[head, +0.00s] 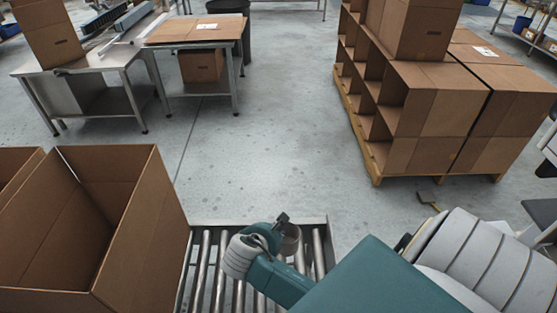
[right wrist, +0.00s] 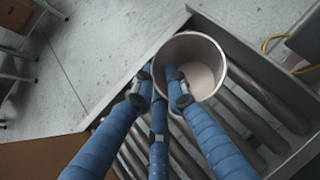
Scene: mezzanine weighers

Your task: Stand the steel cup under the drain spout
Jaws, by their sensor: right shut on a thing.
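The steel cup (head: 291,240) is a small grey cup at the far end of a roller conveyor, partly hidden by my right gripper in the head view. In the right wrist view the cup (right wrist: 207,47) shows its open mouth, round rim and pale inside, which looks empty. My right gripper (head: 282,228) is shut on the cup at its near side; its blue fingers (right wrist: 162,84) meet the cup wall at the rim. I cannot tell whether the cup's base touches the rollers. I cannot make out a drain spout in either view. My left gripper is not in view.
The roller conveyor (head: 207,262) has a raised metal edge. An open cardboard box (head: 130,235) stands on its left. A pallet of cartons (head: 430,110) is at the back right, and steel tables (head: 118,62) are at the back left. The floor between is clear.

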